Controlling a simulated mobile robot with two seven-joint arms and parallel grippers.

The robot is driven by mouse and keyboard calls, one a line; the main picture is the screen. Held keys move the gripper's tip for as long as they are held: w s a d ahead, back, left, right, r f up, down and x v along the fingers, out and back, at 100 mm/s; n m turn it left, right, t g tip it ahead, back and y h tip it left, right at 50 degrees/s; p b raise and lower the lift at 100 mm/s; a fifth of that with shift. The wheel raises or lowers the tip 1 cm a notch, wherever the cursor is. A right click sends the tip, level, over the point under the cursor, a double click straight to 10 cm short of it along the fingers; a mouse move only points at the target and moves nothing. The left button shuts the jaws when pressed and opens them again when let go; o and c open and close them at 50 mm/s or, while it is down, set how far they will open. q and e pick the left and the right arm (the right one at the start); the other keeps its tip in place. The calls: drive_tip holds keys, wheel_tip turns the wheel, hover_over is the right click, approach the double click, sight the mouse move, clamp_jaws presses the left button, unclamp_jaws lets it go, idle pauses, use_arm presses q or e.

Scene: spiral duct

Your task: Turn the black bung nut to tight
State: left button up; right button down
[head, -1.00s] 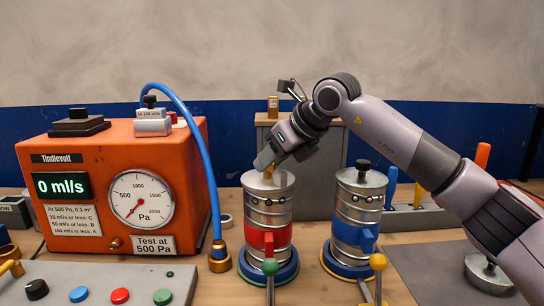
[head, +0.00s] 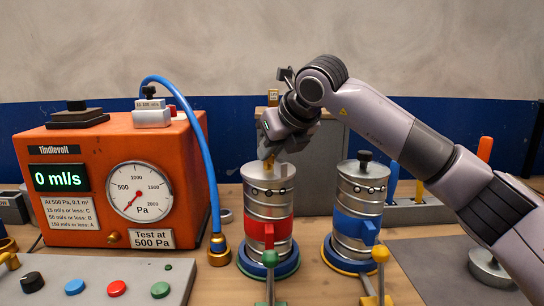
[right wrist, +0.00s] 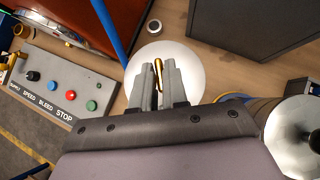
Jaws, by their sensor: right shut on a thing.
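A black bung nut (head: 365,157) stands on top of the silver duct with a blue band (head: 357,206). The same dark nut shows at the lower right edge of the right wrist view (right wrist: 314,142). My right gripper (head: 269,157) is over the neighbouring silver duct with a red band (head: 268,203), away from the black nut. In the right wrist view its fingers (right wrist: 158,82) are shut on a narrow brass-coloured piece (right wrist: 158,68) above that duct's pale round top (right wrist: 190,62). The fingers partly hide the piece. My left gripper is not in view.
An orange tester (head: 100,170) with a gauge stands at the left, with a blue hose (head: 205,150) curving down beside the red-banded duct. A button panel (head: 100,282) lies in front. A grey box (head: 325,160) stands behind the ducts. A grey mat lies at the right.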

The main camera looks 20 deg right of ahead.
drive_tip(key=m+h+b, duration=0.1)
drive_tip(key=m+h, duration=0.1)
drive_tip(key=shift+a+m+b, duration=0.2)
drive_tip(key=shift+m+b, duration=0.1)
drive_tip(key=shift+m, duration=0.1)
drive_tip(key=shift+a+m+h+b, duration=0.1)
drive_tip(key=shift+m+h+b, duration=0.25)
drive_tip(key=shift+m+h, duration=0.5)
drive_tip(key=m+h, duration=0.2)
drive_tip(key=m, duration=0.1)
drive_tip(key=shift+a+r+g, duration=0.1)
drive_tip(key=shift+g, duration=0.2)
drive_tip(key=shift+m+h, duration=0.55)
drive_tip(key=shift+m, duration=0.2)
drive_tip(key=shift+w+a+m+g+h+p, duration=0.1)
drive_tip(key=shift+m+g+h+p, duration=0.55)
drive_tip(key=shift+m, duration=0.55)
drive_tip(key=shift+g+h, duration=0.25)
drive_tip(key=c, duration=1.2)
unclamp_jaws()
